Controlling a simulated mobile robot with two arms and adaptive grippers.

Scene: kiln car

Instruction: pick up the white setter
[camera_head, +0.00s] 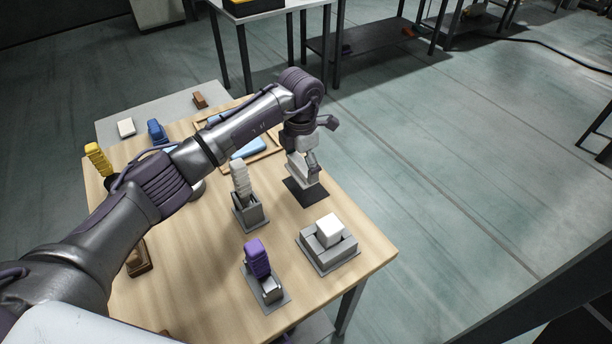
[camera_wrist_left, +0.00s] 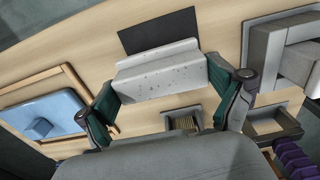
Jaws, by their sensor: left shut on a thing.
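The white setter (camera_wrist_left: 160,72) is a pale, speckled, stepped block. It is between the two fingers of my left gripper (camera_wrist_left: 172,92), which is shut on it at both ends. In the head view the setter (camera_head: 298,171) shows below my left gripper (camera_head: 304,162), partly hidden by it. It is beside or over a dark square mat (camera_head: 306,191); I cannot tell if it touches the table. The mat also shows in the wrist view (camera_wrist_left: 160,30). My right gripper is not in view.
On the wooden table (camera_head: 205,290) stand a grey holder with a white cube (camera_head: 330,226), one with a purple piece (camera_head: 257,258) and one with a pale ribbed piece (camera_head: 240,182). A wooden tray with a blue piece (camera_wrist_left: 45,112) lies left in the wrist view.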

